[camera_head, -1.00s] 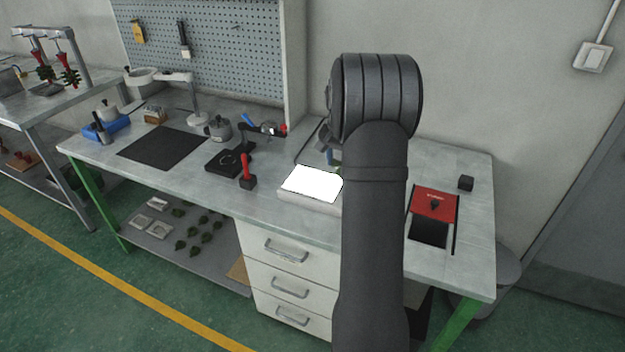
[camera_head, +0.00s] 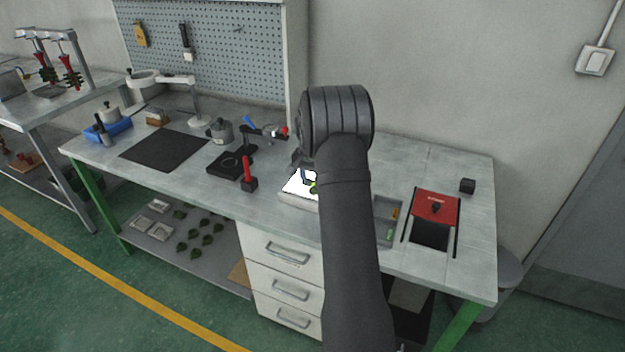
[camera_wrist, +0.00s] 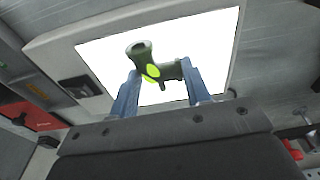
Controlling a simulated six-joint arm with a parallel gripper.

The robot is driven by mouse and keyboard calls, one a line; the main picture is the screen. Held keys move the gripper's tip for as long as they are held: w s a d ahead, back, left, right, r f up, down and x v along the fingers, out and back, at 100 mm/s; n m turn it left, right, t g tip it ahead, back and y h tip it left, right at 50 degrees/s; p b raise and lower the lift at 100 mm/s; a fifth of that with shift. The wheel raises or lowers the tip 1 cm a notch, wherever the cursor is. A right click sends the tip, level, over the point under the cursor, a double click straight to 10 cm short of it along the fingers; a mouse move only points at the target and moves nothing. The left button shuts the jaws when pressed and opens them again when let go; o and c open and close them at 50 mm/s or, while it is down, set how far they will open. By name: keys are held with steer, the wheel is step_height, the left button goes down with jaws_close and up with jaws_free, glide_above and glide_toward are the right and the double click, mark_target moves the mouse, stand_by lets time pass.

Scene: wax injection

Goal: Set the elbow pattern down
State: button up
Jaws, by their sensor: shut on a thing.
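The elbow pattern (camera_wrist: 141,55) is a dark green bent pipe piece with a hollow round end and a bright yellow-green patch. In the wrist view it sits between the two blue fingers of my gripper (camera_wrist: 163,82), which is shut on it. Behind it is the bright white lit panel (camera_wrist: 215,40) of a pale box. In the head view the panel (camera_head: 296,184) is partly hidden by my arm, and a bit of green shows at its right edge by my gripper (camera_head: 309,181). I cannot tell whether the pattern touches the panel.
A red and black device (camera_head: 436,207) and a small black block (camera_head: 467,185) are at the right of the bench. A grey tray (camera_head: 388,222) lies right of my arm. A black clamp fixture with a red handle (camera_head: 247,172) stands left of the panel. A dark mat (camera_head: 166,151) lies farther left.

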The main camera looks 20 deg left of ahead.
steer(key=shift+f, duration=0.15)
steer(key=o, duration=1)
steer(key=shift+c, duration=0.2)
step_height(320, 180, up, 12)
steer(key=s, duration=0.1)
steer(key=shift+s, duration=0.3)
